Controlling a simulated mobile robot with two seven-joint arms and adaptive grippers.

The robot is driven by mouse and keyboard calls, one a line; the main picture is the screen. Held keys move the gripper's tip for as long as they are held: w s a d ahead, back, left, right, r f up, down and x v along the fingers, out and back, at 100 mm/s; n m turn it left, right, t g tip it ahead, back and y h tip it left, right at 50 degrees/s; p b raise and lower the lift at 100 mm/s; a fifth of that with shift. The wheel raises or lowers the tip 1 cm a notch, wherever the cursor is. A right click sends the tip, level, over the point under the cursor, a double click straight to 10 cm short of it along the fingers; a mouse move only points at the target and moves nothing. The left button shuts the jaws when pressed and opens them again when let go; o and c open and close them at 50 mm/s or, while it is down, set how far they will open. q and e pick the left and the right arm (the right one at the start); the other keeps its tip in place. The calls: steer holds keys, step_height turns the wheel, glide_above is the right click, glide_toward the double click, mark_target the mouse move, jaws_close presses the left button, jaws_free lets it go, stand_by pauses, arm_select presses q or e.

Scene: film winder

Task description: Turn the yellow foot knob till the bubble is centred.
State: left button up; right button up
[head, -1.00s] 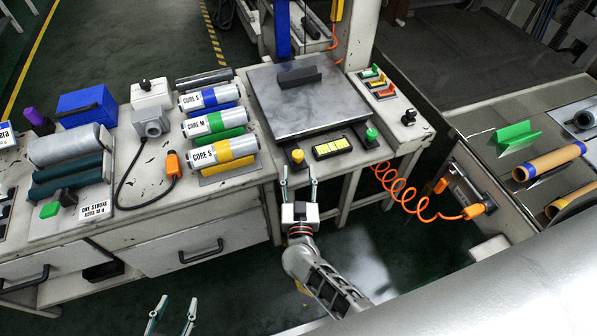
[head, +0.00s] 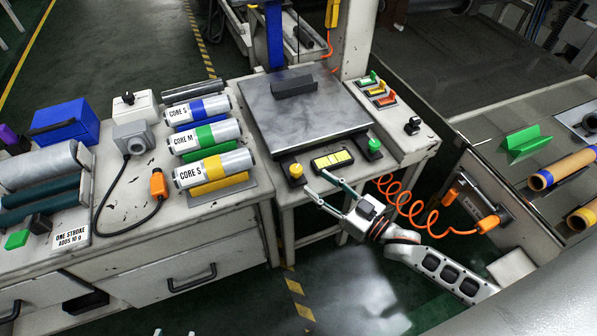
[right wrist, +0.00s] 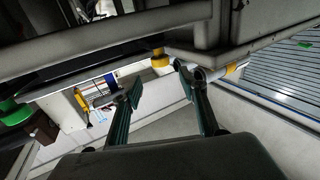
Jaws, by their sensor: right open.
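The yellow foot knob (head: 296,172) stands at the front left corner of the grey plate (head: 305,112); it also shows in the right wrist view (right wrist: 160,59). A black-framed level with yellow windows (head: 332,160) lies to its right; I cannot make out the bubble. My right gripper (head: 315,183) is open and empty, just right of and in front of the knob, fingers pointing towards it. In the right wrist view the knob appears beyond and between the fingertips (right wrist: 157,79), apart from them. My left gripper (head: 175,333) shows only as two separated tips at the bottom edge.
A green knob (head: 374,146) stands at the plate's front right. A coiled orange cable (head: 410,203) hangs close to my right gripper. Labelled cores (head: 208,138) lie left of the plate. A switch box (head: 412,125) is at the right. Floor space lies in front.

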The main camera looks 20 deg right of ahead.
mark_target(301, 172)
steer(key=x, duration=0.3)
steer(key=b+x, duration=0.1)
steer(key=x, duration=0.1)
steer(key=shift+w+a+f, duration=0.25)
steer(key=shift+w, duration=0.05)
steer(key=shift+x, duration=0.9)
steer(key=shift+s+r, duration=0.1)
steer(key=shift+r, duration=0.05)
steer(key=c, duration=1.1)
